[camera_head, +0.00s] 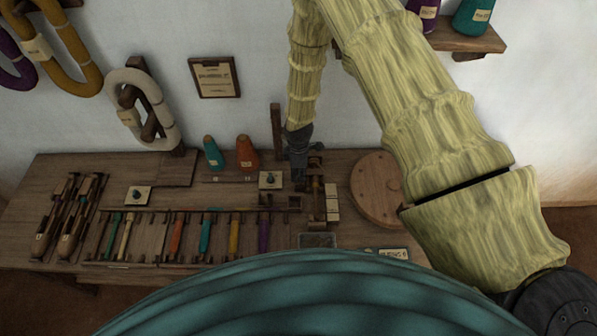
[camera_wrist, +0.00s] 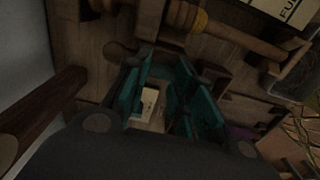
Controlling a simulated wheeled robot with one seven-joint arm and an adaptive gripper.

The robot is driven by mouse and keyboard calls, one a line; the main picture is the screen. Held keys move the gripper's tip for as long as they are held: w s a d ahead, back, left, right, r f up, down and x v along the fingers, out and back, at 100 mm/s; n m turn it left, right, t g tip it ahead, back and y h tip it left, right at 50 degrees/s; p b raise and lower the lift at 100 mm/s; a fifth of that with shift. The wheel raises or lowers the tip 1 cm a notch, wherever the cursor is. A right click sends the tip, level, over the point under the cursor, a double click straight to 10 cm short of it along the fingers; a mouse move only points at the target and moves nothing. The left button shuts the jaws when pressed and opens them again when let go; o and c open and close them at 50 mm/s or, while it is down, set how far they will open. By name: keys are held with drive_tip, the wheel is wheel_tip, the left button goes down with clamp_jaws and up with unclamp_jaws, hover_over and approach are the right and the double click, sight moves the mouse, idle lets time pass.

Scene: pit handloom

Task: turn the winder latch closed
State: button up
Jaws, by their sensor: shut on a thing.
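The wooden winder (camera_head: 317,197) stands on the bench right of centre in the head view. My gripper (camera_head: 299,181) points down at its left side. In the wrist view, the teal finger pads of my gripper (camera_wrist: 163,92) stand a little apart, shut on the winder latch, which they and the dark palm mostly hide. A rounded wooden knob (camera_wrist: 116,49) shows just beside the fingers; I cannot tell whether it belongs to the latch. A small pale label (camera_wrist: 149,101) shows between the pads. The latch's exact angle cannot be told.
The wooden bench (camera_head: 105,170) holds a rack of coloured bobbins (camera_head: 204,235) at the front. An orange cone (camera_head: 246,153) and a teal cone (camera_head: 213,154) stand left of my gripper. A round wooden disc (camera_head: 378,190) lies right of the winder.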

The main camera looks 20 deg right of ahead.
drive_tip(key=shift+m, duration=0.3)
drive_tip(key=m+b, duration=0.3)
drive_tip(key=shift+w+f+m, duration=0.1)
drive_tip(key=shift+f+m, duration=0.05)
drive_tip(key=shift+m, duration=0.15)
drive_tip(key=m+b, duration=0.2)
drive_tip(key=m, duration=0.2)
drive_tip(key=shift+d+m+b, duration=0.1)
drive_tip(key=shift+m+b, duration=0.2)
drive_tip(key=shift+b, duration=0.05)
drive_tip(key=m+b, duration=0.1)
drive_tip(key=m, duration=0.3)
drive_tip(key=shift+w+d+m, duration=0.1)
drive_tip(key=shift+m, duration=0.2)
drive_tip(key=shift+d+m+b, duration=0.1)
drive_tip(key=shift+m+b, duration=0.65)
drive_tip(key=shift+m, duration=1.45)
drive_tip(key=o, duration=1)
drive_tip(key=shift+r, duration=0.2)
